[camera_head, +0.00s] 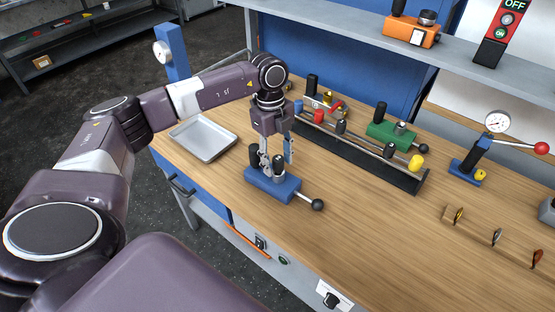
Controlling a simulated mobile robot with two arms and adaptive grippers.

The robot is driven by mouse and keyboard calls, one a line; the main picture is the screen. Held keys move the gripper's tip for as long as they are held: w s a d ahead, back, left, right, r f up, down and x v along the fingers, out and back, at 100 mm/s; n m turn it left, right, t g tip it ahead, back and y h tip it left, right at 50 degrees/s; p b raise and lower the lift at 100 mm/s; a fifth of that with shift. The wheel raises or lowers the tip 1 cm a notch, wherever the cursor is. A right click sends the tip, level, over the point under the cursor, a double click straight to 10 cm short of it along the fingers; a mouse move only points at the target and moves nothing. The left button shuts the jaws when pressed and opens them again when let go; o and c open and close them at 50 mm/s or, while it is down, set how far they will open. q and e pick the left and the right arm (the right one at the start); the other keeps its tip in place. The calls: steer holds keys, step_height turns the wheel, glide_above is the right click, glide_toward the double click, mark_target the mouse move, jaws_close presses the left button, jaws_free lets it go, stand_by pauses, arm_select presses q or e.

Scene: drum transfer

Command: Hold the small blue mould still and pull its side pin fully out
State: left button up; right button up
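The small blue mould (264,188) lies on the wooden bench top near its front edge. Two black upright knobs, one on the left (253,159) and one on the right (278,165), stand on it. Its side pin (317,204) sticks out at the right end and finishes in a black ball; how deep it sits is hidden inside the block. My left gripper (277,161) points down just above the mould. Its fingers are apart, one to each side of the right knob, with no clear contact. My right gripper is not in view.
A grey tray (203,137) lies left of the mould. A long dark rack (372,167) with several knobbed pins stands behind it. A green mould (384,134) and a blue lever press with gauge (471,160) stand further right. Bench space right of the side pin is clear.

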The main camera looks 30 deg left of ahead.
arm_select(q)
step_height(320, 180, up, 12)
steer(key=a, duration=0.1)
steer(key=shift+w+a, duration=0.2)
steer(key=shift+a, duration=0.05)
steer(key=shift+f, duration=0.1)
stand_by(0.7)
